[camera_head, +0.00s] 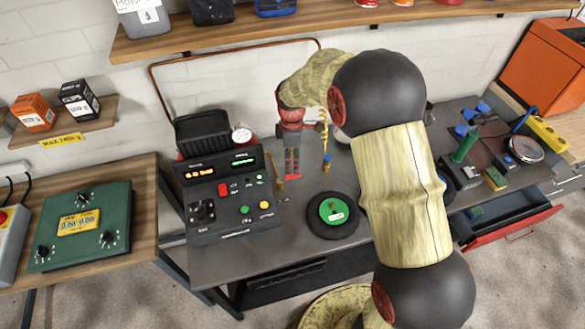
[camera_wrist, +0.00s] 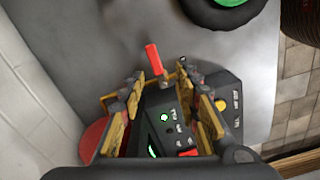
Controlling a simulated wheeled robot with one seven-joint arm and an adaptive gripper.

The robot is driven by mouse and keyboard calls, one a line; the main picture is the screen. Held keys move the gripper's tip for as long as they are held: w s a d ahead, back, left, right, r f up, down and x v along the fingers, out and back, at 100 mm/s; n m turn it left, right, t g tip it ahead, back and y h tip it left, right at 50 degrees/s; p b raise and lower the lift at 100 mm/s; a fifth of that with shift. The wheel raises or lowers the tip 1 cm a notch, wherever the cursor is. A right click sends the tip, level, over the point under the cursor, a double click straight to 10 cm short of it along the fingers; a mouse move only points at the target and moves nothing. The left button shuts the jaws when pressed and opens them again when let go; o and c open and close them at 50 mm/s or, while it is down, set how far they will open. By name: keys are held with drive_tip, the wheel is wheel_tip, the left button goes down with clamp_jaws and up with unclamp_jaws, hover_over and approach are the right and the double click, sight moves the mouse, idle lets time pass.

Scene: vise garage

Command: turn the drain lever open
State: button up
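In the head view my gripper (camera_head: 303,174) points down over the bench, right of the control box. The lever's base is partly hidden by the fingers.
The dark control box (camera_head: 225,195) with lit displays stands close on the left. A black round item with a green top (camera_head: 333,212) lies in front. A wooden shelf (camera_head: 300,25) runs above. A red drawer (camera_head: 508,230) is open at right.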

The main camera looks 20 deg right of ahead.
sight(292, 176)
drive_tip(key=shift+w+r+n, duration=0.3)
drive_tip(key=shift+w+n, duration=0.1)
drive_tip(key=shift+n, duration=1.1)
drive_tip(key=shift+f, duration=0.25)
wheel_tip(292, 176, down, 7)
drive_tip(key=shift+f+b, duration=0.15)
drive_tip(key=shift+b, duration=0.7)
drive_tip(key=shift+c, duration=1.4)
clamp_jaws()
